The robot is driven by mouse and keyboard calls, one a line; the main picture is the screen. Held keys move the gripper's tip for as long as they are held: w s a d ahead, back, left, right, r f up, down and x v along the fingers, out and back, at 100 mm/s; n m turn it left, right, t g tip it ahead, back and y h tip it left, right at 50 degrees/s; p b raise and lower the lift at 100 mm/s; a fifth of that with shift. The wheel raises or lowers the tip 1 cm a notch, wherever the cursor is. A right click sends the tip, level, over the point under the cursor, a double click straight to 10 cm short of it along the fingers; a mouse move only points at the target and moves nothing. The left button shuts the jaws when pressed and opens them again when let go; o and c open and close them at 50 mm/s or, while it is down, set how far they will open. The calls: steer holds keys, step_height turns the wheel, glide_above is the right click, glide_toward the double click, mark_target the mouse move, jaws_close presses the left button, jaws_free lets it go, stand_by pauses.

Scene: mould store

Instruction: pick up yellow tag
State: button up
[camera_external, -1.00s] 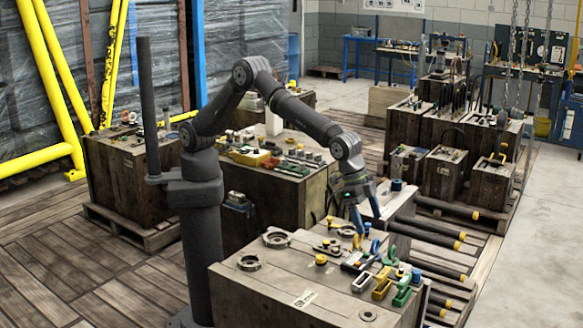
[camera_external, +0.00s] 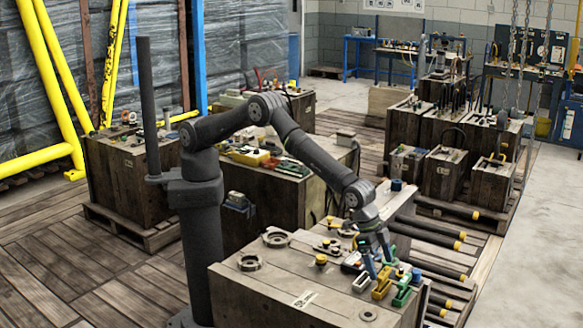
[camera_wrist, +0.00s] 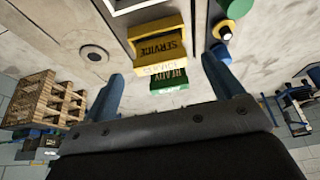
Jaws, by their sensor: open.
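The yellow tag (camera_external: 382,284) lies on the pale top of the near block, and in the wrist view it shows as a yellow piece (camera_wrist: 158,48) lettered "SERVICE". A green tag (camera_external: 402,292) is beside it; in the wrist view this green tag (camera_wrist: 170,79) reads "READY". My gripper (camera_external: 379,266) is low over the tags, pointing down. In the wrist view my gripper (camera_wrist: 164,66) has its two blue fingers wide apart and empty, with the yellow tag between them in the picture. I cannot tell how high the fingertips are above it.
A yellow-topped knob (camera_external: 321,260) and ring fittings (camera_external: 276,238) stand on the block to the left. The block's front left top is mostly bare. Black bars with yellow ends (camera_external: 430,233) lie beyond.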

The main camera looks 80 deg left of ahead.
steer(key=shift+x, duration=1.05)
steer(key=c, duration=1.1)
steer(key=shift+o, duration=0.2)
steer(key=shift+r, duration=0.1)
